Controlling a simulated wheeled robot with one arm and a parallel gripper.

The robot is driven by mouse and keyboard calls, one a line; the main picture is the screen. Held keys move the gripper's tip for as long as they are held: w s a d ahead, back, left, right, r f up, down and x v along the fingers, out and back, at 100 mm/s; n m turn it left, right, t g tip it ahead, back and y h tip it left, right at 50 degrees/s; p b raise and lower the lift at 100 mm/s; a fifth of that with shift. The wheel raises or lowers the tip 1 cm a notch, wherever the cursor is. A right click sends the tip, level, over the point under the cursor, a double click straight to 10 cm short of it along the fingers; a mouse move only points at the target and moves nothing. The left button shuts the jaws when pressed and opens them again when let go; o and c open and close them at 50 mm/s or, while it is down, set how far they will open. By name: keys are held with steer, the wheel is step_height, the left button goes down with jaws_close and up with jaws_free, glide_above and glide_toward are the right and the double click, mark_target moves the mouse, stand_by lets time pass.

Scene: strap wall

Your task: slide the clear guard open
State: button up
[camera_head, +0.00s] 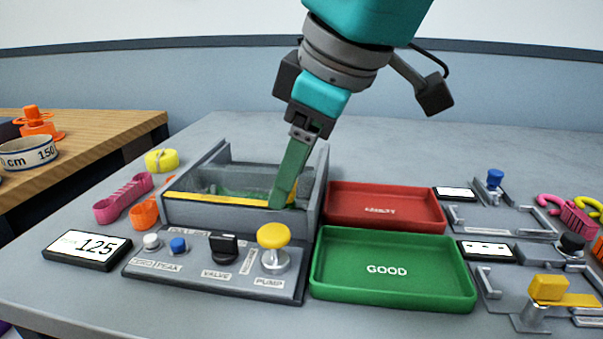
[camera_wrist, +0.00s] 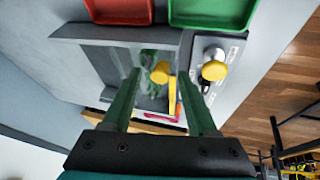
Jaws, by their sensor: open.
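The clear guard (camera_head: 225,186) shows as a see-through pane with a yellow front edge (camera_head: 230,200) on the grey box at the middle left. My gripper (camera_head: 281,202) reaches down at the right end of this edge; its green fingers overlap in the head view. In the wrist view my gripper (camera_wrist: 160,75) is open, its two fingers apart, with a yellow piece (camera_wrist: 171,97) of the guard seen between them. I cannot tell whether either finger touches it. What lies beneath the pane is unclear.
The grey box (camera_head: 312,195) has raised walls around the guard. In front is a panel with a yellow pump knob (camera_head: 273,237), close to my fingers. A red tray (camera_head: 385,207) and a green tray (camera_head: 392,270) stand to the right. A display (camera_head: 87,248) lies at the left.

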steer(key=shift+a+f, duration=0.1)
steer(key=shift+f, duration=0.15)
jaws_close()
stand_by(0.3)
steer(key=shift+w, duration=0.1)
stand_by(0.8)
